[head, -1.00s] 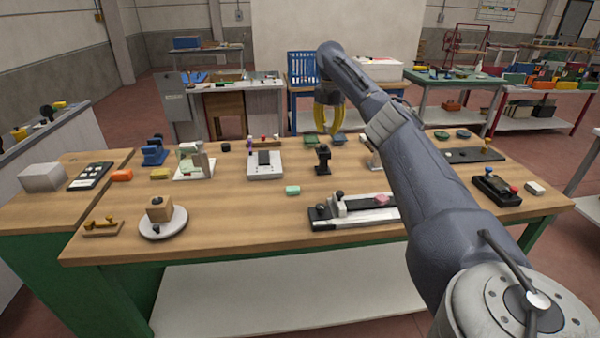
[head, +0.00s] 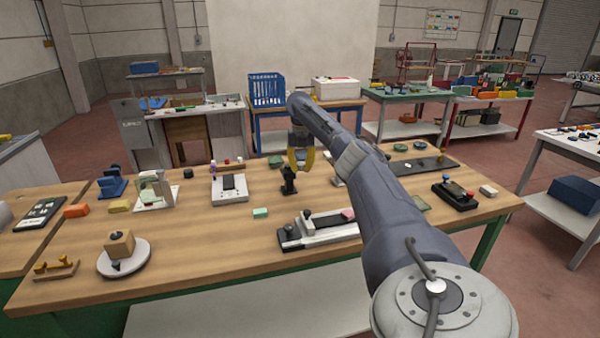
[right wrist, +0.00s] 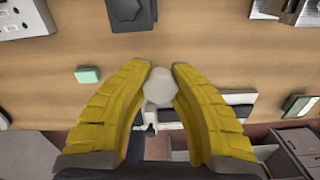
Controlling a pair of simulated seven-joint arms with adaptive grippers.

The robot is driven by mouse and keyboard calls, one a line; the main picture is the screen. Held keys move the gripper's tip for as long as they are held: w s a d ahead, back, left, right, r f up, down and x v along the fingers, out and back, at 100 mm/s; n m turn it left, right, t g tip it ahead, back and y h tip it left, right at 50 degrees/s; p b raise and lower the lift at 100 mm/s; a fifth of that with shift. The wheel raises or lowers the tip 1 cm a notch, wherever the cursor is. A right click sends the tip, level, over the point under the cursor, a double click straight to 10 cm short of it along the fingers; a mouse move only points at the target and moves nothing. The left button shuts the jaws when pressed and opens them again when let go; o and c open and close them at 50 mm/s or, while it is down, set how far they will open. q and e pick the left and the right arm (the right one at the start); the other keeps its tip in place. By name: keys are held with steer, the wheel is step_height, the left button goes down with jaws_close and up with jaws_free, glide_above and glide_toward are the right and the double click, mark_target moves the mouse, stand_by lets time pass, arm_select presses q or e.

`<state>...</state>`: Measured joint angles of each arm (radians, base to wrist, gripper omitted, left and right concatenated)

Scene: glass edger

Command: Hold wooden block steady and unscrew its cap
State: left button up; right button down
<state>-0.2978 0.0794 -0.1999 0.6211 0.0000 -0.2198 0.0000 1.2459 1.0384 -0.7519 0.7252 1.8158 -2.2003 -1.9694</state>
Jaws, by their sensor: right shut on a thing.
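The wooden block (head: 120,247) sits on a round white plate (head: 137,267) at the front left of the bench. A dark knob-like cap (head: 116,235) shows on its top, and a small dark piece (head: 116,266) shows low at its front. My right gripper (head: 301,163) is far from the block, over the back middle of the bench by a black stand (head: 288,182). In the right wrist view its yellow fingers (right wrist: 161,88) are shut on a pale rounded thing (right wrist: 161,86), whose identity I cannot tell. My left gripper is not in view.
A long black-and-white fixture (head: 318,229) lies at the front middle, below my right arm. A green block (head: 260,213) lies behind it, and a wooden rack (head: 55,270) left of the plate. Bare bench lies between the plate and the fixture.

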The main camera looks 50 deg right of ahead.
mark_target(301, 199)
step_height(301, 199, down, 13)
steer(key=shift+r, duration=0.1)
stand_by(0.6)
steer(key=shift+f, duration=0.35)
steer(key=c, duration=1.3)
jaws_free()
steer(key=shift+a+f, duration=0.1)
steer(key=shift+f, duration=0.05)
steer(key=shift+o, duration=0.2)
